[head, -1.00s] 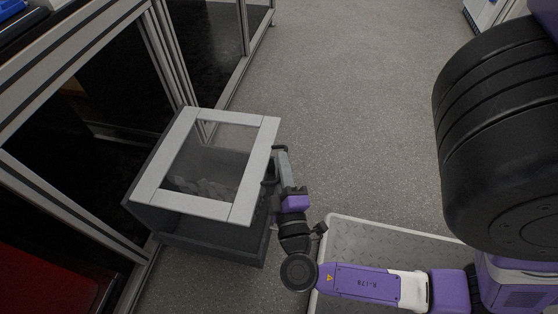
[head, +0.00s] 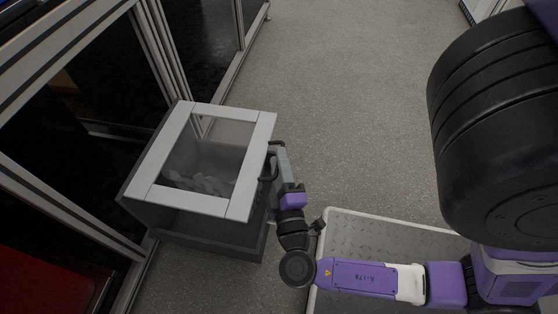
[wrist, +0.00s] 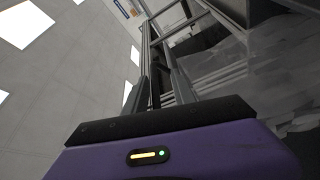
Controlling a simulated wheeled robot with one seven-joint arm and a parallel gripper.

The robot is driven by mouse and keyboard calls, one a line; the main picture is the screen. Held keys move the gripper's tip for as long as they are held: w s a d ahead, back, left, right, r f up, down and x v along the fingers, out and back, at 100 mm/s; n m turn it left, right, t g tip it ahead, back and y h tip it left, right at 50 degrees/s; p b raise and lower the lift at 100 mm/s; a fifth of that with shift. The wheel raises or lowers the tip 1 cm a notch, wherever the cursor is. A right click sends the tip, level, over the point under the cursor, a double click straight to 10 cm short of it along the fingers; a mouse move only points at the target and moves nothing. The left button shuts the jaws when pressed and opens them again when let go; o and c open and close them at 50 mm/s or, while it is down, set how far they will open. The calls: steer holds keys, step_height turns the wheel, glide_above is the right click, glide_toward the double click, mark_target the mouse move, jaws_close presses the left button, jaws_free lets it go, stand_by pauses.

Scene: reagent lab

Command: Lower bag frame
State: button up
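A light grey rectangular bag frame (head: 152,150) lies across the top of a dark grey bin (head: 215,234) in the head view, tilted in the picture. Crumpled pale bag material (head: 205,184) shows through its opening. A black handle (head: 268,168) sits at the frame's right side. My gripper (head: 282,158) is at that handle, with its grey fingers beside or around it. In the wrist view, the two fingers (wrist: 160,88) stand apart with something dark between them. Whether they clamp the handle is unclear.
A metal-framed cabinet (head: 165,55) with dark panels stands close on the bin's left. A red surface (head: 35,265) shows at lower left. Open grey floor (head: 330,90) lies to the right and beyond. My wheeled base's plate is at the lower right.

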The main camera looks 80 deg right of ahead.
steer(key=shift+r, duration=0.1)
steer(key=p+v, duration=0.2)
steer(key=v, duration=0.6)
steer(key=shift+d, duration=0.1)
stand_by(0.4)
